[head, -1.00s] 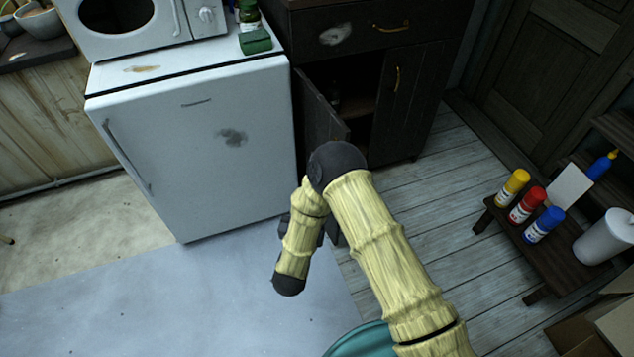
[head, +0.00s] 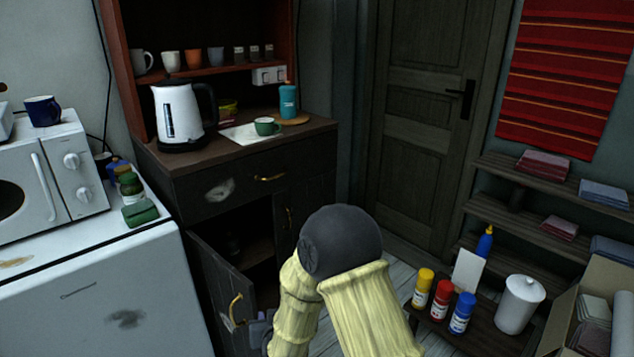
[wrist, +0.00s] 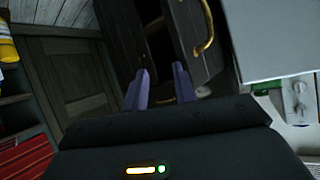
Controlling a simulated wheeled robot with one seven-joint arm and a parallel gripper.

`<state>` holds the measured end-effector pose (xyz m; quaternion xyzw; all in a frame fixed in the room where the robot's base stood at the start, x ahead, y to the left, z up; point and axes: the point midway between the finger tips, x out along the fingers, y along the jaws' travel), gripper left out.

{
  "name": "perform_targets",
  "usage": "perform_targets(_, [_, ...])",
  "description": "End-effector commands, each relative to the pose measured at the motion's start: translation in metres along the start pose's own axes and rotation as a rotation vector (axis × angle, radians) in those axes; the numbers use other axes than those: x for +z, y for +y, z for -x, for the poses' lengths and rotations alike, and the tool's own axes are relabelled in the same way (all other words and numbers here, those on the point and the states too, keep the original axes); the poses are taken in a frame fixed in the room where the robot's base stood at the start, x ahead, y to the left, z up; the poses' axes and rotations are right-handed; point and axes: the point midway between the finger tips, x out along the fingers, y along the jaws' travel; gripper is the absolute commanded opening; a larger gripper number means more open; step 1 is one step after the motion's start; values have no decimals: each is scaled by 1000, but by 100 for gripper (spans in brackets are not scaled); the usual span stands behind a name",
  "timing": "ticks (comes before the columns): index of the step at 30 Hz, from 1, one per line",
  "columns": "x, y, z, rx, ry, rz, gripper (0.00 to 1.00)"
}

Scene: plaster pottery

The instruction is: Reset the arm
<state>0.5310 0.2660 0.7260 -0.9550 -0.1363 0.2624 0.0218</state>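My gripper (wrist: 161,84) shows in the wrist view with its two purple-grey fingers apart and nothing between them. The open lower cabinet door (wrist: 180,40) with its gold handle (wrist: 206,28) is beyond the fingers, and I see no contact with it. In the head view my bent, bamboo-like arm is at the bottom middle, in front of the dark cabinet. Only a small grey part of my gripper shows there, low beside the open cabinet door (head: 218,290); its fingertips are hidden.
A white fridge (head: 90,300) with a microwave (head: 50,180) stands at left. The cabinet top holds a kettle (head: 182,115), a green cup (head: 266,126) and a teal bottle (head: 288,101). At right, a low bench carries paint bottles (head: 440,299) and a white canister (head: 519,304).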

Motion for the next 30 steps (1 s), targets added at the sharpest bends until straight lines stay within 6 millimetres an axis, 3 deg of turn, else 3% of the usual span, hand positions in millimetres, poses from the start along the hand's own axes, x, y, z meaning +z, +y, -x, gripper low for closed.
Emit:
perform_targets(3, [-14,34,21,16,-98,-5,28])
perform_targets(8, [-20,78,58,47,-244,-12,28])
perform_targets(18, [-5,161,170,156,-561,-65,28])
perform_targets(24, [10,187,227,210,-697,-105,28])
perform_targets(30, [18,200,275,253,-803,-143,28])
